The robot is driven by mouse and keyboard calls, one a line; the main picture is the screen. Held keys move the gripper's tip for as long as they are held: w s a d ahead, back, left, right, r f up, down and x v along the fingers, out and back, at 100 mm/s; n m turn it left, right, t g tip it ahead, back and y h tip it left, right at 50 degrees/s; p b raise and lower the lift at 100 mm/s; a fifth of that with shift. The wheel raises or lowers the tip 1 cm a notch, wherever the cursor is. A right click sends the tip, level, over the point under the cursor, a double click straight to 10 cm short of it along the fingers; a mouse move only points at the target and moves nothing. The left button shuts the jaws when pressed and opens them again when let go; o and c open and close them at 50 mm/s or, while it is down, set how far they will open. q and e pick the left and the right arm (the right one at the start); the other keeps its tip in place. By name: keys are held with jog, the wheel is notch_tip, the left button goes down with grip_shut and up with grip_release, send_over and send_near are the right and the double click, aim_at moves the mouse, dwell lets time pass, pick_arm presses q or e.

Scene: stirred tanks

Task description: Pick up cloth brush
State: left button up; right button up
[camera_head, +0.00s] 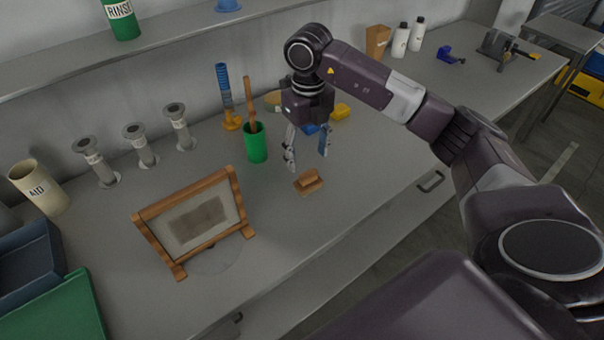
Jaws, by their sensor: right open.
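A small wooden block-shaped piece (309,182), which looks like the cloth brush, lies on the grey bench near its front edge. My right gripper (307,160) points down just above it, fingers spread and empty. A gap seems to show between the fingertips and the brush; whether they touch cannot be told exactly. My left gripper is not in view.
A wooden frame with cloth (201,213) stands left of the brush. A green cup (256,150) with a wooden stick and a blue column on an orange base (225,97) stand behind. Grey cylinders (141,146) line the wall. Bench to the right of the brush is clear.

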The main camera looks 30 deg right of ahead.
jog(key=f, duration=0.1)
jog(key=f+p, duration=0.1)
jog(key=shift+s+f, duration=0.3)
notch_tip(320, 180, down, 3)
jog(key=shift+w+d+r+p, duration=0.1)
jog(key=shift+d+r+p, duration=0.1)
jog(key=shift+p, duration=0.6)
jog(key=shift+w+f, duration=0.1)
jog(key=shift+f, duration=0.85)
jog(key=c, duration=1.3)
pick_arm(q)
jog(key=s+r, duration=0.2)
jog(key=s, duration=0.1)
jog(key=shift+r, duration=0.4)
pick_arm(e)
jog(key=shift+r, duration=0.1)
notch_tip(320, 180, up, 12)
jog(key=f+b, duration=0.1)
jog(key=b, duration=0.2)
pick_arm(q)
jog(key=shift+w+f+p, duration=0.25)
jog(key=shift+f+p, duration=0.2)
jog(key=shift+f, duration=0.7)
pick_arm(e)
notch_tip(320, 180, up, 9)
send_over(308, 172)
